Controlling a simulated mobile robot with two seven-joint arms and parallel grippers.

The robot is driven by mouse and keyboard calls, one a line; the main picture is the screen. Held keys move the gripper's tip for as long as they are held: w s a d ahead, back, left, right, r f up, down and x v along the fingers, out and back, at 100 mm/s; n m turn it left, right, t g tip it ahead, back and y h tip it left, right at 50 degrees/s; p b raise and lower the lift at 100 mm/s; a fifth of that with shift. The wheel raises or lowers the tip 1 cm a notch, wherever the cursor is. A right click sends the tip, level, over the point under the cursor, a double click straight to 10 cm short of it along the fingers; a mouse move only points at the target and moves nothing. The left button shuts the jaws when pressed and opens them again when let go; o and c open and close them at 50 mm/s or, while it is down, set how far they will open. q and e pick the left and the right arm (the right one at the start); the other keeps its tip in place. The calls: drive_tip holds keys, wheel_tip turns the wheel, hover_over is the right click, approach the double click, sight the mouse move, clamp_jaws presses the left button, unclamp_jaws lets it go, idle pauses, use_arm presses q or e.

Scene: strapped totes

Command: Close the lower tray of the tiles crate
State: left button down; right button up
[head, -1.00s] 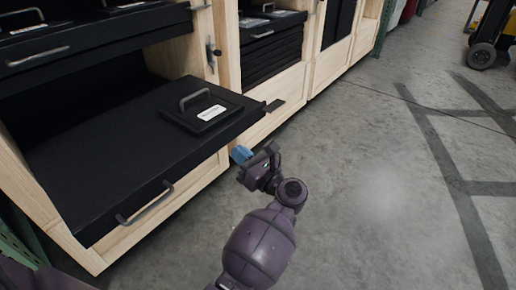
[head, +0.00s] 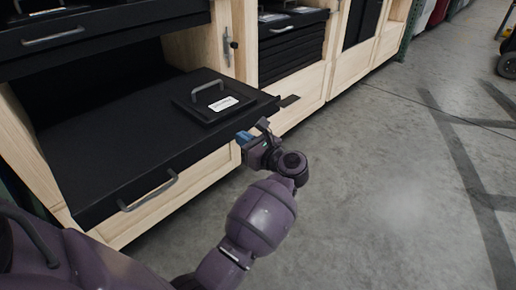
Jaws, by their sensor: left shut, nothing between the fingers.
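The lower tray (head: 120,130) of the wooden crate (head: 215,165) is black and pulled out well past the crate's front. Its grey bar handle (head: 150,192) is on the front face, toward the left. A small black panel with a grey handle and a white label (head: 213,102) lies on the tray near its right end. My left gripper (head: 250,136) has bluish fingertips and is shut and empty. It is just in front of the right part of the tray's front edge; I cannot tell whether it touches. My right gripper is out of view.
An upper black tray (head: 110,28) sits above the lower one, with a dark gap between. A latch (head: 227,45) hangs on the crate post. Another wooden crate with stacked black trays (head: 293,48) stands to the right. The concrete floor (head: 390,190) at right is clear.

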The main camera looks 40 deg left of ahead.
sight(227, 130)
use_arm(q)
drive_tip(key=a, duration=0.3)
drive_tip(key=shift+w+a+f+b, duration=0.1)
drive_tip(key=shift+a+b, duration=0.05)
drive_tip(key=shift+b, duration=0.15)
drive_tip(key=shift+a, duration=0.4)
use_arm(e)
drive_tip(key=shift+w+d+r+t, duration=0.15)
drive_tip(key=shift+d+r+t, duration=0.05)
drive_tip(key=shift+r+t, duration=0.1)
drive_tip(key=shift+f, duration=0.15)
